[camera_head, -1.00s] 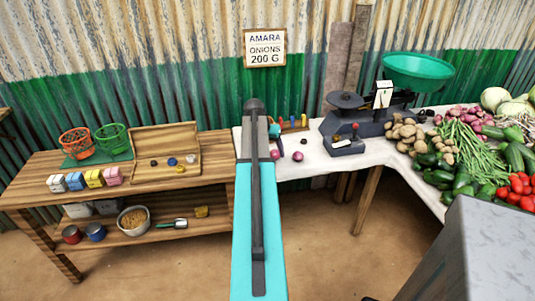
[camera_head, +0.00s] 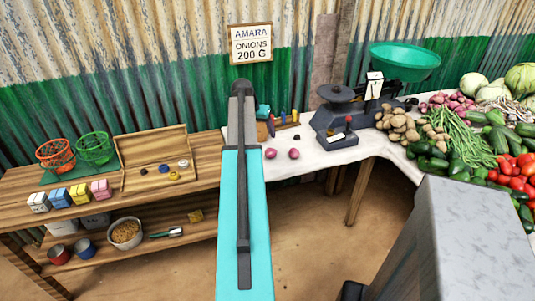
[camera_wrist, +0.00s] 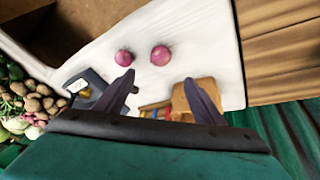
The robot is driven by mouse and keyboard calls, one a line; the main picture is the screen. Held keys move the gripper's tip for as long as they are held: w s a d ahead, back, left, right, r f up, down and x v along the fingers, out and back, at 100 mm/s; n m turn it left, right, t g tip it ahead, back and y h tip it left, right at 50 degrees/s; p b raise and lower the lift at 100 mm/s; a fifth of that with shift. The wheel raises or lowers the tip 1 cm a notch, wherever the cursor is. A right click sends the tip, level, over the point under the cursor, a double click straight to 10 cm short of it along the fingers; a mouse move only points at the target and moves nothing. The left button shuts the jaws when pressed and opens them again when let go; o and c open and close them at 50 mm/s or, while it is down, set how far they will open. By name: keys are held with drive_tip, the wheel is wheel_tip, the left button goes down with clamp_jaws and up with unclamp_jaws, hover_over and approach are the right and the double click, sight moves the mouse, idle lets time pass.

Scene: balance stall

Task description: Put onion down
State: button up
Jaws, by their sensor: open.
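Two purple-red onions lie on the white tabletop. In the head view one onion (camera_head: 270,153) is at the left and the other onion (camera_head: 294,153) just right of it. In the wrist view both show, one onion (camera_wrist: 123,57) and the other onion (camera_wrist: 160,55), slightly apart. My gripper (camera_wrist: 159,80) is open with nothing between its dark fingers, and the onions lie beyond its fingertips. In the head view my arm hides most of the gripper.
A balance scale (camera_head: 345,108) with a green pan (camera_head: 404,60) stands right of the onions. A wooden weight holder (camera_wrist: 182,100) lies near the fingers. Potatoes (camera_head: 398,124) and other vegetables fill the right side. A wooden bench (camera_head: 205,155) with an open tray stands left.

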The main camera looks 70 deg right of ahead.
drive_tip(key=shift+w+f, duration=0.15)
drive_tip(key=p, duration=0.1)
hover_over(270, 149)
drive_tip(key=w+a, duration=0.1)
drive_tip(key=a, duration=0.1)
wheel_tip(270, 149, down, 7)
drive_tip(key=shift+w+d+f, duration=0.1)
drive_tip(key=shift+f, duration=0.2)
drive_tip(key=shift+p+x, duration=1.05)
drive_tip(key=shift+x, duration=1.55)
drive_tip(key=c, duration=1.3)
drive_tip(key=shift+o, duration=0.2)
drive_tip(key=shift+r, duration=0.15)
